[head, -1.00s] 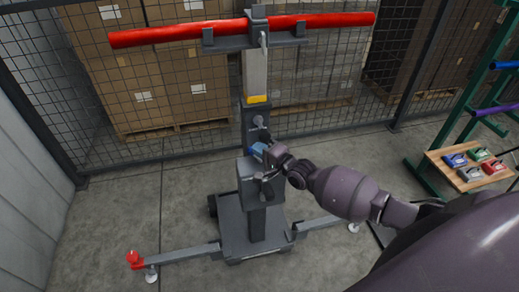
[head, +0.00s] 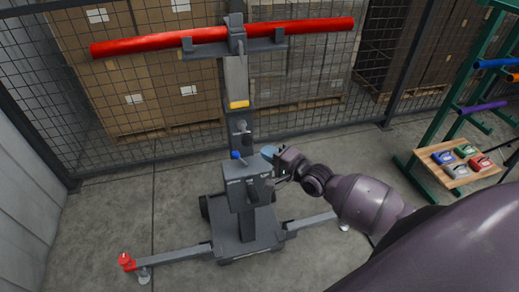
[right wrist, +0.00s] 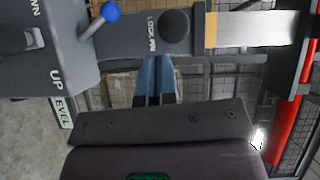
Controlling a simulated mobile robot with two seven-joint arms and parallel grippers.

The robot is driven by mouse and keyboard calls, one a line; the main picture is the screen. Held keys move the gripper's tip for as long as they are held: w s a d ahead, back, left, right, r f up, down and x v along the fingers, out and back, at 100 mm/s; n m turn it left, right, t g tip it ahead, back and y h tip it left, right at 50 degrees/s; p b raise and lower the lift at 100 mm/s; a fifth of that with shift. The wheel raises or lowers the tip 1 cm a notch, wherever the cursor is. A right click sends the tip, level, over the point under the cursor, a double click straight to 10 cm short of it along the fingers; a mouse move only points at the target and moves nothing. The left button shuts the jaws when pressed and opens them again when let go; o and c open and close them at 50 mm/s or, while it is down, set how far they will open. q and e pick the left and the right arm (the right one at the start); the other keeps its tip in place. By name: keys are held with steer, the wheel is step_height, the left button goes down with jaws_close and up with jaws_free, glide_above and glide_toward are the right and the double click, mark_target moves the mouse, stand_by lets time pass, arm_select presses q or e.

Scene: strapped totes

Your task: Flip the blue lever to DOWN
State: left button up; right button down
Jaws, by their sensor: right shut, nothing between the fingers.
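The blue lever (head: 235,155) is a short stick with a blue knob on the grey control box (head: 248,192) of the lift stand. In the right wrist view, its blue ball (right wrist: 110,11) sits on a grey shaft beside a face lettered UP and, partly cut off, "WN". I cannot tell which setting it points to. My right gripper (head: 268,152) is just right of the knob in the head view, apart from it. Its blue fingers (right wrist: 155,80) are shut and empty. My left gripper is not in view.
The stand's mast (head: 237,85) carries a red bar (head: 130,46) on top. Its grey legs spread over the floor. A mesh fence and stacked cartons (head: 130,60) stand behind. A green rack (head: 455,125) with a wooden shelf is at the right. Floor at the left is clear.

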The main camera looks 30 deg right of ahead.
steer(key=shift+s+d+r, duration=0.15)
steer(key=shift+s+r, duration=0.1)
steer(key=shift+s, duration=0.3)
steer(key=shift+s+d+r, duration=0.1)
steer(key=shift+s+r, duration=0.1)
steer(key=shift+s, duration=0.35)
steer(key=s+a+f+n+g+h, duration=0.1)
steer(key=s+f+n+g+h, duration=0.1)
steer(key=s+f+n, duration=0.5)
steer(key=s+a+f+n+g+h, duration=0.2)
steer(key=s+f+n+h, duration=0.2)
steer(key=s, duration=0.9)
step_height(320, 180, down, 3)
steer(key=n+b, duration=0.1)
steer(key=n, duration=0.2)
steer(key=shift+s+f+g, duration=0.2)
steer(key=shift+s+g, duration=0.1)
steer(key=shift+g, duration=0.1)
steer(key=shift+a, duration=0.15)
